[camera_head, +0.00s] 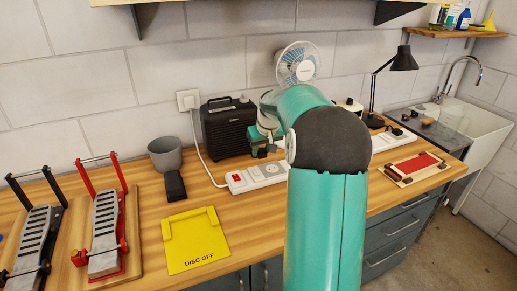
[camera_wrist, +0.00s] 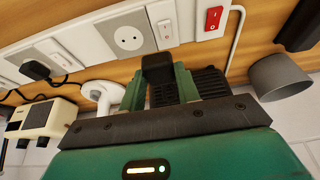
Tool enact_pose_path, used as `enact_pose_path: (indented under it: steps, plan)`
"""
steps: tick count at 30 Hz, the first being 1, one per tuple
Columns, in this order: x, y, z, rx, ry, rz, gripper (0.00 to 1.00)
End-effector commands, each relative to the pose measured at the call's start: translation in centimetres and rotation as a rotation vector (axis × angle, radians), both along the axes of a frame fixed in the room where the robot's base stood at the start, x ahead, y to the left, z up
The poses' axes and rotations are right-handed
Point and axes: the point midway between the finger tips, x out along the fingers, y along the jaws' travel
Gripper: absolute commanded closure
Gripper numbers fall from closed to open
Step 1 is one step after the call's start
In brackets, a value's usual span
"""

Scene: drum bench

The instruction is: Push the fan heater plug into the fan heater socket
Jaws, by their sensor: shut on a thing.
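My gripper (camera_wrist: 160,85) is shut on a black plug (camera_wrist: 158,68), which sits between its green fingertips in the wrist view. A white power strip (camera_wrist: 195,12) lies beyond the plug. Its round grey-framed socket (camera_wrist: 128,38) is empty and lies a little up and left of the plug in that picture; a gap seems to show between them. No label tells me which socket is the fan heater's. In the head view my gripper (camera_head: 263,146) is above the strip (camera_head: 240,188), partly hidden by my arm. A black ribbed box (camera_head: 228,130), perhaps the fan heater, stands behind.
Another black plug (camera_wrist: 35,70) sits on the strip farther along. A small fan (camera_head: 298,62), a cream appliance (camera_head: 350,106) and a black lamp (camera_head: 402,60) stand behind. A grey pot (camera_head: 165,153) and a yellow tray (camera_head: 195,240) are to the left. Bare bench lies between.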

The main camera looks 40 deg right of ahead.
Motion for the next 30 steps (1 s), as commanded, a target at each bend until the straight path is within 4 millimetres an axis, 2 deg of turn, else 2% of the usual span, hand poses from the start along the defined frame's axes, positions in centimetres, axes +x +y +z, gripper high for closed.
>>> enact_pose_path:
  steps: [30]
  plan:
    - [-0.6,-4.3,-1.7,0.003,0.009,-0.001,0.91]
